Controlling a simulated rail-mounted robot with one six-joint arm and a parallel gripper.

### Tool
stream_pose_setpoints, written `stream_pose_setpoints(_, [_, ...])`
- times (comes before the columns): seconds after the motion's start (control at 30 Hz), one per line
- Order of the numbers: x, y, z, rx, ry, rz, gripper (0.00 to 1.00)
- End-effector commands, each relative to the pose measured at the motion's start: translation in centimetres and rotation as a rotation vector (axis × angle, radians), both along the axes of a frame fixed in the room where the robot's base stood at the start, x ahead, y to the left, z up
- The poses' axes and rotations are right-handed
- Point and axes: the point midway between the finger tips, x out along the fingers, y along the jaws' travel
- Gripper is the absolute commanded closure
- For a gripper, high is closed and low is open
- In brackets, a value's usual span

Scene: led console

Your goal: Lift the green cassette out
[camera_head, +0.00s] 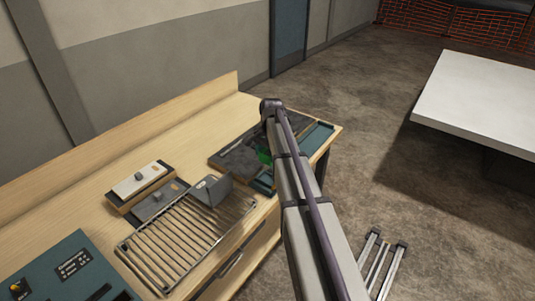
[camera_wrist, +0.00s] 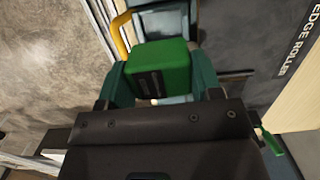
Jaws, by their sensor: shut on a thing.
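The green cassette (camera_wrist: 158,68) sits between the two teal fingers of my gripper (camera_wrist: 157,82) in the wrist view, with a finger against each side. In the head view only a small green patch of the cassette (camera_head: 264,156) shows beside my arm, at the dark console (camera_head: 235,155) on the right end of the bench. My arm hides the gripper and most of the cassette there. I cannot tell whether the cassette's lower part is still inside its slot.
A yellow handle (camera_wrist: 121,38) stands left of the cassette, and a green lever (camera_wrist: 271,142) is at lower right. A wire rack (camera_head: 185,243), a white-topped box (camera_head: 142,180) and a teal panel (camera_head: 62,268) occupy the wooden bench. The floor beyond the bench is open toward a white table (camera_head: 480,100).

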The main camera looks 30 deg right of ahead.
Motion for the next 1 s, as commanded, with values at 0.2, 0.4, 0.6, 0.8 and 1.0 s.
stream_pose_setpoints(0.2, [0.0, 0.0, 1.0, 0.0, 0.0, 0.0, 0.66])
stream_pose_setpoints(0.4, [0.0, 0.0, 3.0, 0.0, 0.0, 0.0, 0.66])
stream_pose_setpoints(0.6, [0.0, 0.0, 4.7, 0.0, 0.0, 0.0, 0.66])
stream_pose_setpoints(0.8, [0.0, 0.0, 4.7, 0.0, 0.0, 0.0, 0.66])
stream_pose_setpoints(1.0, [0.0, 0.0, 4.7, 0.0, 0.0, 0.0, 0.66])
